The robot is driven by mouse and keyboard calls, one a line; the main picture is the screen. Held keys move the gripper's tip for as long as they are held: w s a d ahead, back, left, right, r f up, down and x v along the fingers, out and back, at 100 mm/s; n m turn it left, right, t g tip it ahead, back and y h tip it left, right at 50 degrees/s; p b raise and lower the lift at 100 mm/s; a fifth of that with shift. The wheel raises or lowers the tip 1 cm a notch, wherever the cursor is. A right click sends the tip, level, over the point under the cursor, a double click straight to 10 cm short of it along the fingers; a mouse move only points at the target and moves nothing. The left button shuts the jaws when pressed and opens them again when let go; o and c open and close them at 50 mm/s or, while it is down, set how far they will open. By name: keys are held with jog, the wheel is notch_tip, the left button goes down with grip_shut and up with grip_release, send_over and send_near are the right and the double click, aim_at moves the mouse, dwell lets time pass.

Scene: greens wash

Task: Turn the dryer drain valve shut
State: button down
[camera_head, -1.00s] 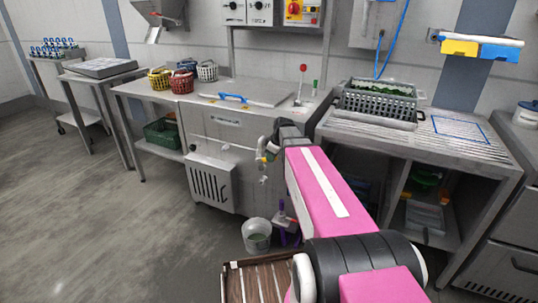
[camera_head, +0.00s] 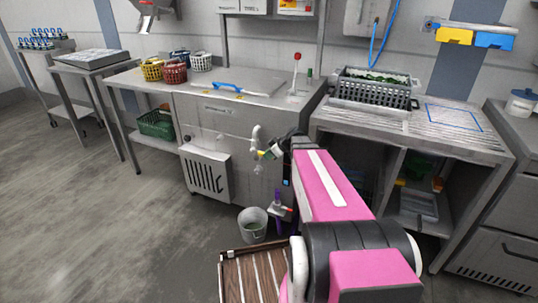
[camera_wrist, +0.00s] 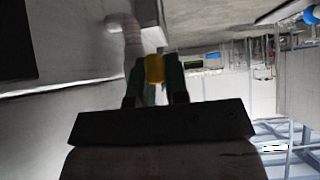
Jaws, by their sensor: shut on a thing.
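The dryer drain valve is on a pale bent pipe (camera_head: 256,136) at the front of the steel washer cabinet. Its yellow handle (camera_head: 262,154) also shows in the wrist view (camera_wrist: 154,68). My gripper (camera_head: 268,153) is at the valve, and in the wrist view its dark green fingers (camera_wrist: 155,82) stand on both sides of the yellow handle, shut on it. The pipe (camera_wrist: 130,38) rises behind the fingers there. The handle's exact angle to the pipe is hard to tell.
A grey bucket (camera_head: 252,224) stands on the floor below the valve. A brown slatted crate (camera_head: 230,258) is in front of it. A purple-handled tool (camera_head: 277,204) stands beside the bucket. A vented panel (camera_head: 206,176) is left of the valve. The floor at left is clear.

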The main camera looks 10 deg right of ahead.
jog(key=c, duration=1.1)
grip_release()
jog(key=v, duration=1)
jog(key=shift+s+d+r, duration=0.2)
jog(key=shift+d, duration=0.05)
jog(key=s+a+f+m+g+h, duration=0.1)
jog(key=s+a+f+m+h, duration=0.1)
jog(key=s+a+f+m, duration=0.1)
jog(key=s+a+f+m+g+h, duration=0.2)
jog(key=s+f+m, duration=0.2)
jog(key=s, duration=0.3)
jog(key=s+a+f+m+g+h, duration=0.2)
jog(key=s+a+f+m+h, duration=0.1)
jog(key=s+f, duration=0.2)
jog(key=shift+a+f+m, duration=0.35)
jog(key=shift+m, duration=0.05)
